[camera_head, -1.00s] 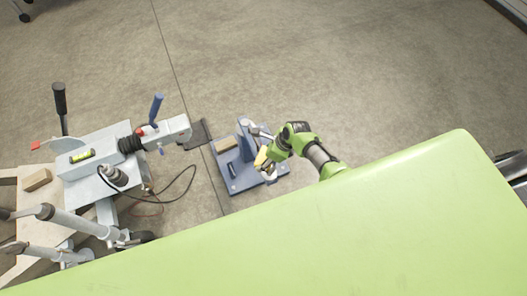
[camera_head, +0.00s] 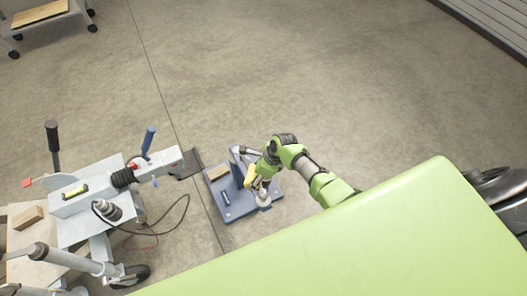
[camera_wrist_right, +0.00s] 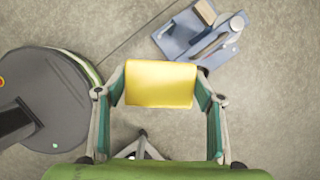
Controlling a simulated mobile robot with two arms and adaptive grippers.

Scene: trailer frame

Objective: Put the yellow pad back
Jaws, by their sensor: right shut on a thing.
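The yellow pad (camera_wrist_right: 160,83) is a flat block held between the two fingers of my right gripper (camera_wrist_right: 160,88) in the right wrist view. The fingers are shut on its left and right sides. In the head view my right gripper (camera_head: 256,184) is over the blue stand (camera_head: 232,212), with a bit of the yellow pad (camera_head: 250,177) showing beside it. In the wrist view the stand (camera_wrist_right: 172,45) lies beyond the pad, apart from it in the picture. How high the pad is above the stand cannot be told. My left gripper is not in view.
A wooden block (camera_head: 218,173) lies on the stand. The grey trailer frame (camera_head: 90,190), with its coupling, handles and cable, is at the left. A wheeled cart (camera_head: 45,12) is at the back left. The concrete floor behind the stand is clear.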

